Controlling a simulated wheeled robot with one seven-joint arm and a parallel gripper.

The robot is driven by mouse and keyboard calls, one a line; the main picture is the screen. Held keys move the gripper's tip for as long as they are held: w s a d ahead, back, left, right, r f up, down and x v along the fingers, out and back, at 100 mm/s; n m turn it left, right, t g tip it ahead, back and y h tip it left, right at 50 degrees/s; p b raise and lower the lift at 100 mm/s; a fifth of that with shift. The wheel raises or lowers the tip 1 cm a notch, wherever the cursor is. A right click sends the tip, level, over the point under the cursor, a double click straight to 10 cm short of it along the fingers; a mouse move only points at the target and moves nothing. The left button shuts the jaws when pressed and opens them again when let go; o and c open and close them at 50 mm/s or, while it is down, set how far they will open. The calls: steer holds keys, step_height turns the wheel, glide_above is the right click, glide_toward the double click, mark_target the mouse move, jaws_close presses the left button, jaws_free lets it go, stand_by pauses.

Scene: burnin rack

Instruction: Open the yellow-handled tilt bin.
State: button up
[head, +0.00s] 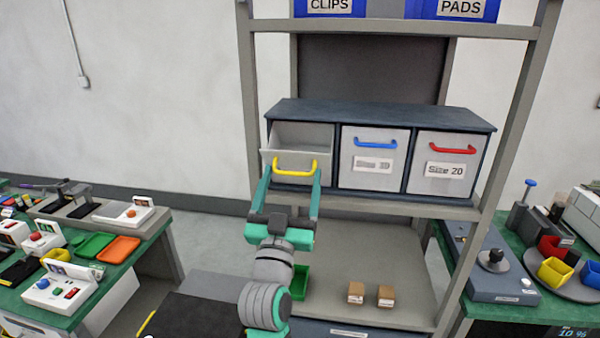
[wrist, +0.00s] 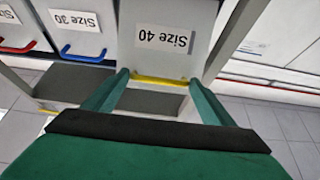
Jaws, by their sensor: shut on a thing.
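The yellow-handled tilt bin (head: 300,139) is the left one of three grey bins in a dark cabinet on the rack. Its front leans outward and its top gapes open, showing the inside. Its yellow handle (head: 296,167) lies between the fingers of my gripper (head: 293,181), which is shut on it. In the wrist view the yellow handle (wrist: 160,81) spans between my two green fingers, below an upside-down "Size 40" label (wrist: 166,39). In the head view that label is hidden.
Beside it are closed bins with a blue handle (head: 376,142) and a red handle (head: 452,148). The lower shelf (head: 400,290) holds a green bin (head: 300,282) and two small brown boxes. Green-topped tables with equipment stand left and right.

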steer(key=shift+s+a+f, duration=0.1)
steer(key=shift+a+f, duration=0.1)
steer(key=shift+f, duration=0.7)
steer(key=o, duration=1.2)
steer(key=shift+o, duration=0.2)
steer(key=shift+r, duration=0.2)
steer(key=shift+d, duration=0.1)
steer(key=v, duration=1)
steer(key=shift+s, duration=0.4)
steer(key=shift+f, duration=0.1)
